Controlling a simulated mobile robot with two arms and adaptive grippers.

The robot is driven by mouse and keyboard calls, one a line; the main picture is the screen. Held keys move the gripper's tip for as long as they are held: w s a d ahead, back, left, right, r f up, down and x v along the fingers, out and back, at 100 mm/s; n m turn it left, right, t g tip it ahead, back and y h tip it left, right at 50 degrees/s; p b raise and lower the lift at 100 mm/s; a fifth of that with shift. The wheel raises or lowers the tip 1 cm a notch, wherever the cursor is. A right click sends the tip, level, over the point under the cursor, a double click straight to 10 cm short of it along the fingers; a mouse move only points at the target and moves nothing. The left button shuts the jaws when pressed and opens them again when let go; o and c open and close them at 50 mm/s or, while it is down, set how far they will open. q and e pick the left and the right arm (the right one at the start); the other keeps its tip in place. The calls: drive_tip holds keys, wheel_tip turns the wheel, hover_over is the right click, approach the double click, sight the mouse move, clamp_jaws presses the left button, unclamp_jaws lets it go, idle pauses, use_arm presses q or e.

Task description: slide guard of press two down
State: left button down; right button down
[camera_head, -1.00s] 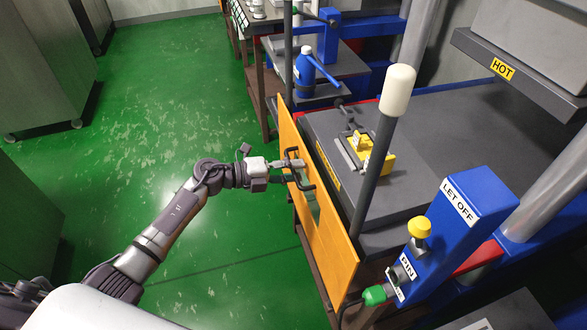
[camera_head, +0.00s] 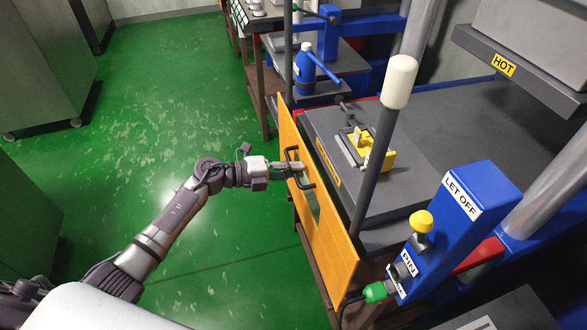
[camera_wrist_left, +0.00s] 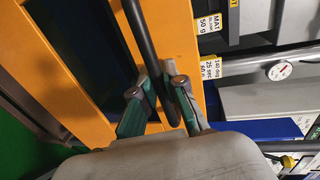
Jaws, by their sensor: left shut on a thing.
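The orange guard (camera_head: 328,235) of the press stands upright at the front of the press table in the head view, beside a grey post with a white cap. A dark bar handle (camera_head: 299,168) is fixed on its face. My left gripper (camera_head: 297,170) is at this handle. In the left wrist view the orange guard (camera_wrist_left: 75,85) fills the left and middle, and the handle (camera_wrist_left: 144,45) runs down between the fingers of my left gripper (camera_wrist_left: 160,90), which is shut on it. My right gripper is not in view.
A blue control box (camera_head: 462,215) with yellow and green buttons stands right of the guard. A yellow and grey fixture (camera_head: 372,154) lies on the press table under the HOT platen (camera_head: 520,70). A blue bottle (camera_head: 304,72) stands behind. Green floor (camera_head: 120,150) is clear at left.

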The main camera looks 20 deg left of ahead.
use_arm(q)
wheel_tip(320, 180, down, 9)
drive_tip(key=b, duration=0.4)
drive_tip(key=shift+r+b, duration=0.15)
drive_tip(key=shift+b, duration=0.25)
drive_tip(key=shift+s, duration=0.15)
drive_tip(key=c, duration=1.2)
unclamp_jaws()
approach(306, 191)
drive_tip(key=v, duration=0.6)
drive_tip(key=shift+r, duration=0.2)
drive_tip(key=shift+d, duration=0.1)
